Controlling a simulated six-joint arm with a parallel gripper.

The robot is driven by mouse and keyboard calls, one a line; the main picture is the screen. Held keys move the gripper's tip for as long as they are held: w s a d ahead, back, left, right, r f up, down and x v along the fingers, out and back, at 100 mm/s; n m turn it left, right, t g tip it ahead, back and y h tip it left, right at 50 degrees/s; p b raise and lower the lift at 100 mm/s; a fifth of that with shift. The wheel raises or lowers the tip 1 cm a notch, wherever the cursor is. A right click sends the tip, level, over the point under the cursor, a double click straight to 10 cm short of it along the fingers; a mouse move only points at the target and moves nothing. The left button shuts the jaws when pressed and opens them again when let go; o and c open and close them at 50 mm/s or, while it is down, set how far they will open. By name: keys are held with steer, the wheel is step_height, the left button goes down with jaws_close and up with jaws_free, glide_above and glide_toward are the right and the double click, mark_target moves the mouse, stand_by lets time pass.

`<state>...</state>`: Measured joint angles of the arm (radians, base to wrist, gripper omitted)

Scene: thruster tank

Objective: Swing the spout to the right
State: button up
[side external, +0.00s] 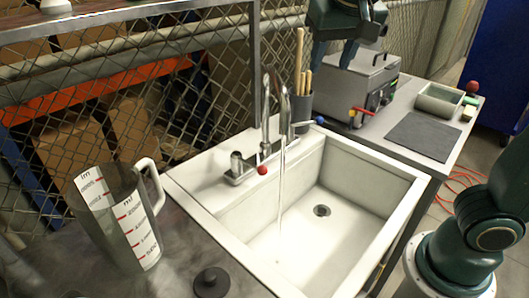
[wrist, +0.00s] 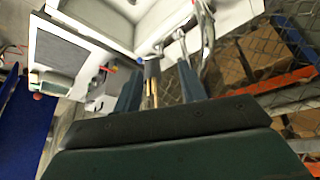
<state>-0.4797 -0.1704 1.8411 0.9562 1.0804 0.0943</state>
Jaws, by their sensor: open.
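The chrome spout (side external: 277,92) is a tall, curved tube on the faucet base (side external: 243,172) at the sink's back edge. A stream of water falls from it into the white sink (side external: 408,186). In the wrist view the spout (wrist: 207,28) shows at the top, right of the fingers. My gripper (side external: 334,60) hangs above the back counter, right of the spout and apart from it. In the wrist view my gripper's two fingers (wrist: 157,78) are spread, with nothing held between them. The spout's lower end is hard to make out in the wrist view.
A dark utensil holder (side external: 301,108) with wooden handles stands close behind the spout, near my gripper. A metal box (side external: 352,85) stands behind it. A measuring jug (side external: 118,218) and black lid (side external: 211,282) are front left. Wire fence (side external: 225,90) runs behind the sink.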

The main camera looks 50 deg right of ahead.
steer(key=m, duration=0.2)
glide_above(285, 115)
steer(key=s, duration=0.3)
steer(key=shift+w+a+r+m+g, duration=0.15)
steer(key=shift+a+m+g, duration=0.1)
steer(key=shift+a, duration=0.15)
steer(key=shift+w+a+r+m+g, duration=0.15)
steer(key=shift+a+g, duration=0.1)
steer(key=shift+a, duration=0.15)
steer(key=shift+a+f, duration=0.35)
steer(key=shift+a, duration=0.15)
steer(key=shift+w+f, duration=0.1)
steer(key=shift+f, duration=0.05)
steer(key=shift+d+x, duration=0.1)
steer(key=shift+x, duration=3.25)
steer(key=shift+d+x, duration=0.15)
steer(key=shift+x, duration=3.2)
